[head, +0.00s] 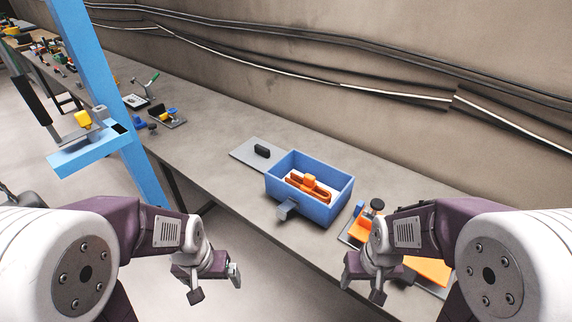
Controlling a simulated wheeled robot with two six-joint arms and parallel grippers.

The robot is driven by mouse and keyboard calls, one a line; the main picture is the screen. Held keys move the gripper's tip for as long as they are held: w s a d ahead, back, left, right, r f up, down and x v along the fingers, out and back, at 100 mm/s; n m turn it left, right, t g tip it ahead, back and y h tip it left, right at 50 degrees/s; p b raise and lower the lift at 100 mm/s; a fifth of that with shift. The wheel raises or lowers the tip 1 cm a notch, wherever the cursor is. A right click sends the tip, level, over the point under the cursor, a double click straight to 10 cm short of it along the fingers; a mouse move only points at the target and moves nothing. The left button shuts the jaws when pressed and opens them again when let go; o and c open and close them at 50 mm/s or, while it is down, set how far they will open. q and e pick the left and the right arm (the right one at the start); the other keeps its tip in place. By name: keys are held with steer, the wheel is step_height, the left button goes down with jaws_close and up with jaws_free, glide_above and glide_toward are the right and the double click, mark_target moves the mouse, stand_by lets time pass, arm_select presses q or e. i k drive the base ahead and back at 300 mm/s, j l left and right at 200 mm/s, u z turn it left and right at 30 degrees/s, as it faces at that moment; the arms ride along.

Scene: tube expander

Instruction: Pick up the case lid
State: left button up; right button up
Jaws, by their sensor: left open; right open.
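The case lid (245,157) looks like a flat grey plate with a black handle (262,151). It lies on the workbench just left of the blue case (310,209). The case is open on top and holds an orange tool (309,188); a grey latch block (287,210) is on its front. My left gripper (216,286) is open and empty, in front of the bench and well below the lid in the picture. My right gripper (362,288) is open and empty, below and right of the case in the picture. Neither touches the lid.
A blue post with a shelf (90,150) stands at left. Small tools on trays (167,116) lie farther along the bench (205,150). Orange parts on a grey tray (432,270) are at right, partly hidden by my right arm. A wall with cables runs behind.

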mark_target(256, 153)
steer(key=i+j+z, duration=0.15)
steer(key=j+z, duration=0.25)
steer(key=j, duration=0.3)
steer(key=j+z, duration=0.4)
steer(key=j, duration=0.35)
steer(key=j+z, duration=0.35)
steer(key=j, duration=0.4)
steer(key=i, duration=0.45)
